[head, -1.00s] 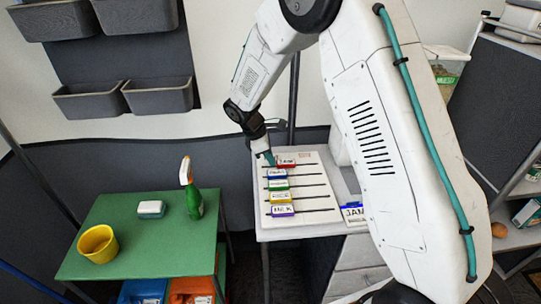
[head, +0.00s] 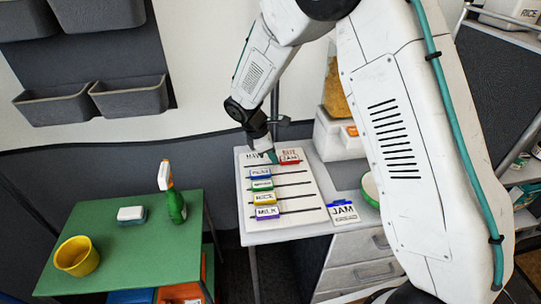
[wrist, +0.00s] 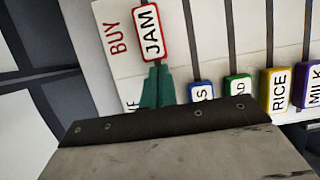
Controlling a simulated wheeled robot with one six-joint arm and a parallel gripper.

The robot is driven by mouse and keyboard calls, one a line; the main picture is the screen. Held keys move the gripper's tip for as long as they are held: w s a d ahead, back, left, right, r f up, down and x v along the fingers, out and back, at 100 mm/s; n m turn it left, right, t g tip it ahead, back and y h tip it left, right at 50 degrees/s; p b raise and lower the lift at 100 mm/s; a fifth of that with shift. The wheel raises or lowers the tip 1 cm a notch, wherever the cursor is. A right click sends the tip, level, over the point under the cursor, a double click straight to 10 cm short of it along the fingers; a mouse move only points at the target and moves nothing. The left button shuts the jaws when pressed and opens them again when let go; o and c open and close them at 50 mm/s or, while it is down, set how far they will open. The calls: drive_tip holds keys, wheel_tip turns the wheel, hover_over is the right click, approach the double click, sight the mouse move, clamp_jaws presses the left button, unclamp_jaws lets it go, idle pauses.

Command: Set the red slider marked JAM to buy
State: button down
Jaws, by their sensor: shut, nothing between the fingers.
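The red slider marked JAM (head: 290,157) is in the top slot of the white board (head: 308,201), at its right part beside the BUY label. In the wrist view the red slider (wrist: 151,33) stands level with the word BUY (wrist: 116,38). My gripper (head: 273,157) is shut and empty, with its teal fingertips just left of the slider. In the wrist view the teal fingertips (wrist: 158,75) are at the slider's lower end, touching or nearly touching it. The HAVE label (wrist: 131,106) is partly hidden by my gripper.
Blue (head: 260,174), green (head: 262,185), yellow (head: 266,198) and purple (head: 269,213) sliders sit at the left of the lower slots. A green table (head: 130,235) holds a spray bottle (head: 174,200) and yellow cup (head: 77,257).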

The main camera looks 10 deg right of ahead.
drive_tip(key=a, duration=0.3)
drive_tip(key=shift+w+a, duration=0.25)
drive_tip(key=shift+a, duration=0.15)
drive_tip(key=v, duration=1)
drive_tip(key=s+d+r+m+y, duration=0.1)
drive_tip(key=s+d+r+m, duration=0.4)
drive_tip(key=s, duration=0.7)
drive_tip(key=s+d+r+m+t+y, duration=0.1)
drive_tip(key=s+d+r+m, duration=0.4)
drive_tip(key=s, duration=0.7)
drive_tip(key=s+d+r+m+y, duration=0.2)
drive_tip(key=s+d+r+m, duration=0.3)
drive_tip(key=s, duration=0.6)
drive_tip(key=d+m, duration=0.2)
drive_tip(key=shift+s+d+r+t, duration=0.25)
drive_tip(key=shift+s+r+t, duration=0.1)
drive_tip(key=shift+s+t, duration=0.05)
